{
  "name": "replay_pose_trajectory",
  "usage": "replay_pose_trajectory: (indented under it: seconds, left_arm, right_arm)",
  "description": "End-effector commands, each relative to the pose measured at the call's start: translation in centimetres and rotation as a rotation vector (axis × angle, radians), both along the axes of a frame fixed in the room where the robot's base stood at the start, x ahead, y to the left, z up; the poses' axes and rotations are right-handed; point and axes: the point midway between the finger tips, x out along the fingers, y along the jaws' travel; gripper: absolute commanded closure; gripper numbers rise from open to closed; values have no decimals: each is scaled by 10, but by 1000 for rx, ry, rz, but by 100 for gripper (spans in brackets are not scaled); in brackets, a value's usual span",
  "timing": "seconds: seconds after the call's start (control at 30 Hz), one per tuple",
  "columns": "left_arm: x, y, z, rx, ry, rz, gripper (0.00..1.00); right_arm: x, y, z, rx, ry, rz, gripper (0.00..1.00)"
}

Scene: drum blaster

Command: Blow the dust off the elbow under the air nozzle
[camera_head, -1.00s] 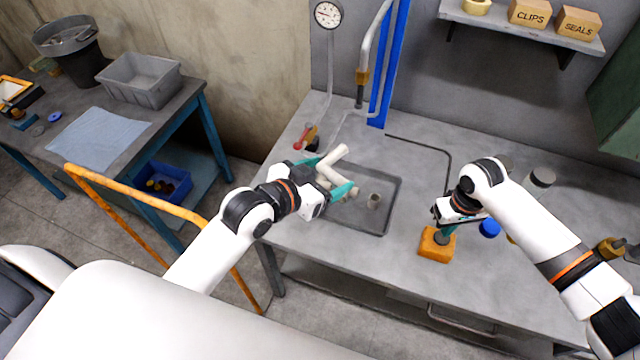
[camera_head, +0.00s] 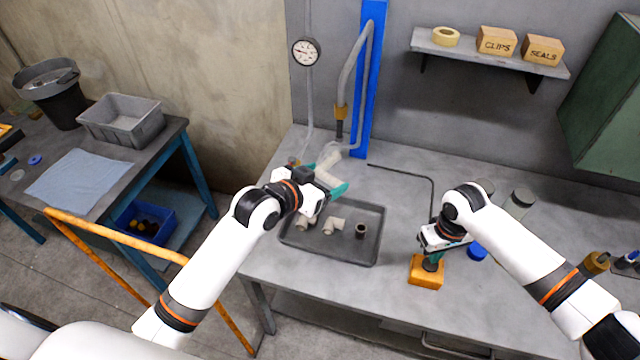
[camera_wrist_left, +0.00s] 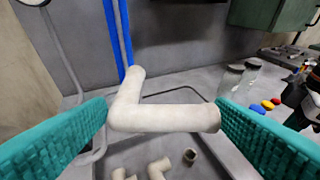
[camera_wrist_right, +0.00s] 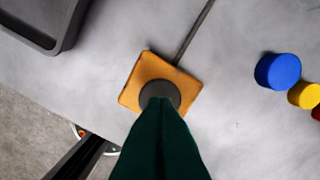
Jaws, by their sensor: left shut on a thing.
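My left gripper (camera_head: 322,178) is shut on a pale, off-white pipe elbow (camera_head: 328,166). In the left wrist view the elbow (camera_wrist_left: 165,118) spans between the teal fingers, one arm pointing up and away. The air nozzle (camera_head: 340,128) hangs on a grey hose by the blue post, just above the elbow. A pale blur around the elbow's upper end may be dust. My right gripper (camera_head: 436,258) is shut and empty, its fingertips down on the dark round button of an orange block (camera_head: 426,272). The right wrist view shows the button (camera_wrist_right: 160,94) partly hidden by the fingers.
A grey tray (camera_head: 372,240) with several pipe pieces lies below my left gripper. A pressure gauge (camera_head: 306,52) hangs on the wall. Blue cap (camera_head: 477,252) and jars (camera_head: 520,203) stand right. A side table holds a grey bin (camera_head: 120,122) and blue cloth (camera_head: 78,180).

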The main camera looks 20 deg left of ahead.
Motion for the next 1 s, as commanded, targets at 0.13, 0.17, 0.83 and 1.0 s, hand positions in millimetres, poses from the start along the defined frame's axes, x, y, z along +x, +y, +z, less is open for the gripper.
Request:
replay_pose_trajectory:
  seconds: [0.13,0.17,0.83,1.0]
  left_arm:
    - [3,0,1,0,-1,0,48]
    - [3,0,1,0,-1,0,48]
    - [2,0,0,0,-1,0,48]
    - [2,0,0,0,-1,0,48]
  right_arm:
    - [0,0,0,0,0,0,100]
    - [0,0,0,0,0,0,100]
    - [0,0,-5,1,0,-1,100]
    - [0,0,-8,1,0,-1,100]
